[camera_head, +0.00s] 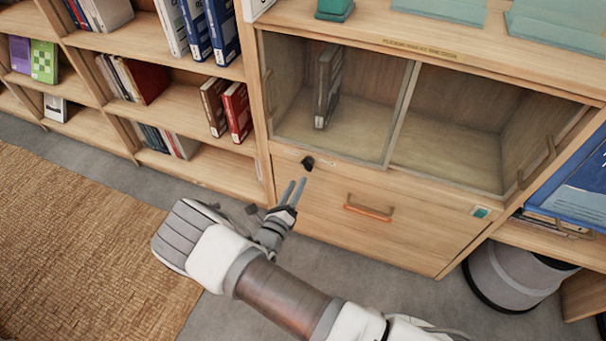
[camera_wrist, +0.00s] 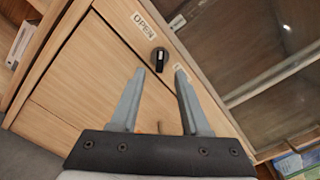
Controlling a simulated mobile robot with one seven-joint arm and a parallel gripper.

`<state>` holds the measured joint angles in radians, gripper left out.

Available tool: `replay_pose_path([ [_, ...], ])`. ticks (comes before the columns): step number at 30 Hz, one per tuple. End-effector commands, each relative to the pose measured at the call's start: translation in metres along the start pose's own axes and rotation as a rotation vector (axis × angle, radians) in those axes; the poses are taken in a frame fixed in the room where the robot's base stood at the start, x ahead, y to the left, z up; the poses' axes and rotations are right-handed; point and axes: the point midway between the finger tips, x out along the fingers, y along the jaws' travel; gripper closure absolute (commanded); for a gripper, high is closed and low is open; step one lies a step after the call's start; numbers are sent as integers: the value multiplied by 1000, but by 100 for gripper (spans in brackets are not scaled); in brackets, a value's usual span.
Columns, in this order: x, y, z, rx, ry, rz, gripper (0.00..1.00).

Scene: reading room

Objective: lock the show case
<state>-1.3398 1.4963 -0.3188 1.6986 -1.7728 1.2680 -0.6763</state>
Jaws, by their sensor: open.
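The show case (camera_head: 398,125) is a wooden cabinet section with two glass panes, both appearing closed, and a grey book (camera_head: 327,87) inside. Its black lock knob (camera_head: 307,162) sits on the wood strip below the left pane. In the wrist view the knob (camera_wrist: 160,59) has a light mark on it. An OPEN label (camera_wrist: 144,25) is at its upper left. A second label (camera_wrist: 181,72) at its lower right is partly hidden by a finger. My gripper (camera_head: 294,184) is open and empty. In the wrist view its fingertips (camera_wrist: 160,72) straddle the line to the knob, apparently short of it.
A drawer with an orange-brown handle (camera_head: 369,208) is below the panes. Bookshelves (camera_head: 185,105) stand to the left. A grey bin (camera_head: 510,275) stands at the right. Floor and a woven rug (camera_head: 80,230) are clear.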

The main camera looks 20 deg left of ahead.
Motion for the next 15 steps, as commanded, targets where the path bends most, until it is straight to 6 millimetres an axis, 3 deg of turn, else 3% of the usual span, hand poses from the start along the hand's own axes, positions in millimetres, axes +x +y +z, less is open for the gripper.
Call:
replay_pose_path([
  [6,40,1,-2,2,2,-2,54],
  [15,60,0,0,0,1,0,54],
])
